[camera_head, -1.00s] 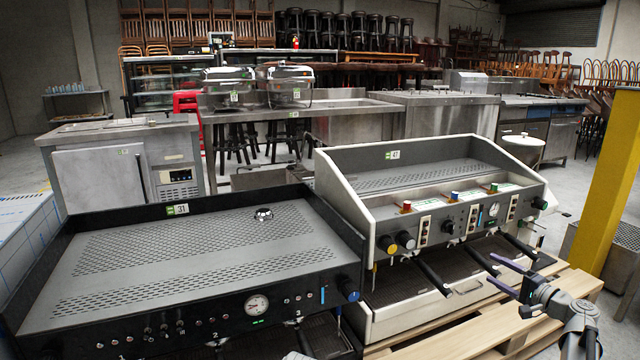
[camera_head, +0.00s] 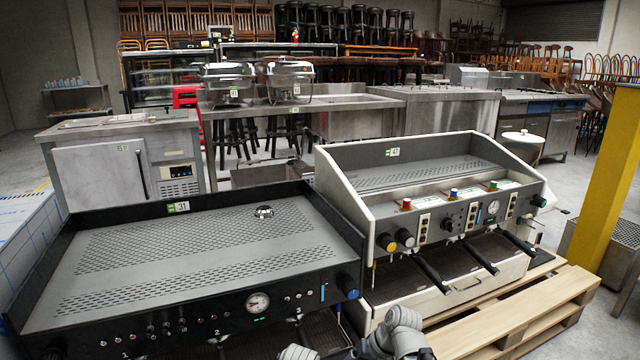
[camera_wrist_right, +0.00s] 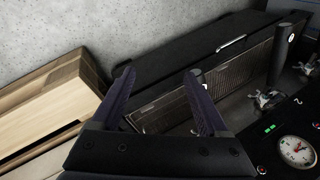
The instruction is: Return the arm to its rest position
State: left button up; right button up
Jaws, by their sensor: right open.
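My right arm shows at the bottom edge of the head view, in front of the cream espresso machine (camera_head: 450,215), with its gripper out of that frame. In the right wrist view my right gripper (camera_wrist_right: 158,98) is open, its two dark fingers apart with nothing between them. Beyond the fingers lie the drip tray (camera_wrist_right: 240,82) and front of an espresso machine. A small grey part of an arm shows at the bottom centre of the head view; my left gripper is not visible.
The black espresso machine (camera_head: 200,260) stands at front left. A wooden pallet (camera_head: 520,315) lies at lower right; it also shows in the right wrist view (camera_wrist_right: 45,105). A yellow post (camera_head: 606,185) stands at right.

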jog(key=s+a+n+g+h+p, duration=0.15)
jog(key=s+n+h, duration=0.35)
jog(key=s, duration=0.8)
notch_tip(320, 180, up, 37)
jog(key=m+h+p, duration=0.1)
jog(key=p, duration=3.6)
jog(key=shift+w+a, duration=0.2)
jog(key=shift+a, duration=0.1)
